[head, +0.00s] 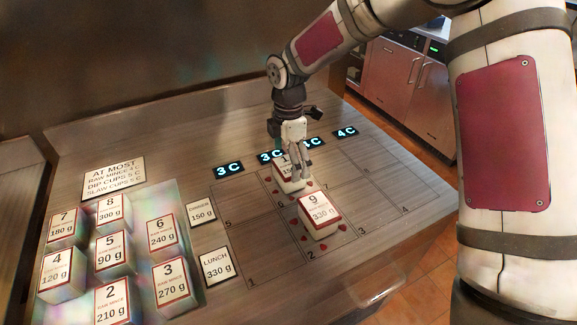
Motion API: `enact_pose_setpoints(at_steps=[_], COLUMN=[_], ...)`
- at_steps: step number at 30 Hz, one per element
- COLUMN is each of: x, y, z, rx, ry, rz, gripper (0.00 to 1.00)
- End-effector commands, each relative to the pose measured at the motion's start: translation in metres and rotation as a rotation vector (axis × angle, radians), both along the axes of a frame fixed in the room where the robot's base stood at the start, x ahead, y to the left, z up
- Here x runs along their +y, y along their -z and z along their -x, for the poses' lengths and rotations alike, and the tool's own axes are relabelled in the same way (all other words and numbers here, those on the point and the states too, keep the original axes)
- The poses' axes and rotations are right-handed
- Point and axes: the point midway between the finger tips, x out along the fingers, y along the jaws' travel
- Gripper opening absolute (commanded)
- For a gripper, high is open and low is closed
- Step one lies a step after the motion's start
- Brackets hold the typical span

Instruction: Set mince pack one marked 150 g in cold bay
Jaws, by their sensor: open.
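Mince pack one (284,179) is a white block with a red edge. It stands in the back row of the marked grid, by the printed 6, with red marks around its base. My gripper (299,173) is open, pointing down right at the pack, and covers part of its label, including most of the weight. I cannot tell whether the fingers touch it. Lit temperature signs stand behind the grid; the leftmost sign (229,168) reads 3 C and the rightmost sign (345,132) reads 4 C. One sign is partly hidden by my gripper.
Pack 9 (319,212), marked 330 g, stands just in front of pack one. Several other numbered packs stand at the left, among them pack 3 (174,282). Cards read dinner 150 g (202,212) and lunch 330 g (217,267). The grid's right side is clear.

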Motion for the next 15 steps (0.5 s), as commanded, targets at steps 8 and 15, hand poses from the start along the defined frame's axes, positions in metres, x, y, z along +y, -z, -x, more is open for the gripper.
enact_pose_setpoints(at_steps=[8, 15], x=[0.000, 0.000], y=[-0.059, -0.090], z=[-0.002, -0.001], rx=[-0.004, -0.001], ry=[0.003, 0.002], rz=[-0.001, -0.002], gripper=[0.96, 0.96])
